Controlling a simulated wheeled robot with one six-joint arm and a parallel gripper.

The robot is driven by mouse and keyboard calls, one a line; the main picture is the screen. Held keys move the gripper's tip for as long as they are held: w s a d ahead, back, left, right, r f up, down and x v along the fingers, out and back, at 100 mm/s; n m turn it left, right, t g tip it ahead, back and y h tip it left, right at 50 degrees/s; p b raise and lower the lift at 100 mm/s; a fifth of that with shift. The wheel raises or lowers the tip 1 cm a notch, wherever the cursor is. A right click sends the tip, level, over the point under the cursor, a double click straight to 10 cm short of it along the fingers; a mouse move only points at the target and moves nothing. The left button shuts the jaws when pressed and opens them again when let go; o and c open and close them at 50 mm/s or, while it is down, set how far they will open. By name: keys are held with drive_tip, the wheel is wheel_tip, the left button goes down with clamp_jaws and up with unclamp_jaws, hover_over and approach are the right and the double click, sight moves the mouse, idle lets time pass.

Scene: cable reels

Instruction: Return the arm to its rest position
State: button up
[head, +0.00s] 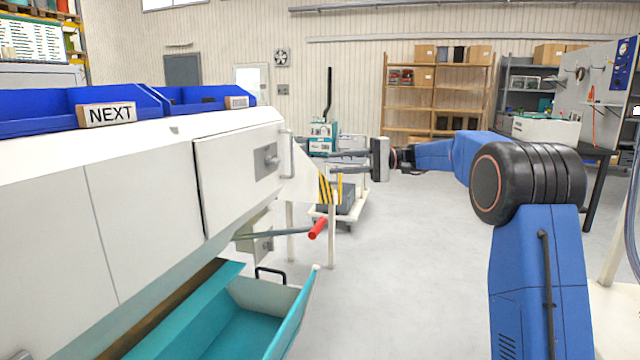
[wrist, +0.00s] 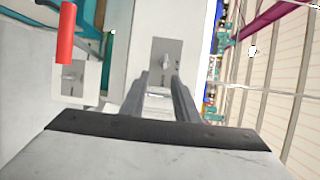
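My blue arm (head: 545,270) stands on the right in the head view, bent at a dark joint, with its forearm reaching left. My gripper (head: 322,161) points left toward the white machine's end. Its two fingers are apart with nothing between them. In the wrist view the gripper (wrist: 160,84) also shows two parted grey fingers, in front of a white panel with a grey latch plate (wrist: 168,62). I cannot tell the exact distance from the fingertips to the machine.
The white machine (head: 130,220) fills the left, with blue bins (head: 45,127) on top and a teal tray (head: 245,325) below. A red-handled crank (head: 318,229) sticks out under the gripper. A white cart (head: 345,210) stands behind. Floor in the middle is clear.

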drive_tip(key=s+d+f+m+t+h, duration=0.1)
drive_tip(key=s+f+h, duration=0.3)
drive_tip(key=s, duration=0.9)
drive_tip(key=s+d+f+t+h, duration=0.15)
drive_tip(key=s+f+h, duration=0.25)
drive_tip(key=s, duration=0.9)
drive_tip(key=s+d+f+t+h, duration=0.1)
drive_tip(key=s+d+f+h, duration=0.2)
drive_tip(key=s+d+f, duration=0.2)
drive_tip(key=s+d+f+t+h, duration=0.1)
drive_tip(key=s+d+f+h, duration=0.2)
drive_tip(key=s, duration=0.9)
drive_tip(key=s+d+f+n+t+h, duration=0.1)
drive_tip(key=s+d+f+h, duration=0.2)
drive_tip(key=s+d+f, duration=0.4)
wheel_tip(320, 180, down, 3)
drive_tip(key=shift+s+d+f, duration=0.2)
drive_tip(key=shift+s+d, duration=0.15)
drive_tip(key=shift+s, duration=0.85)
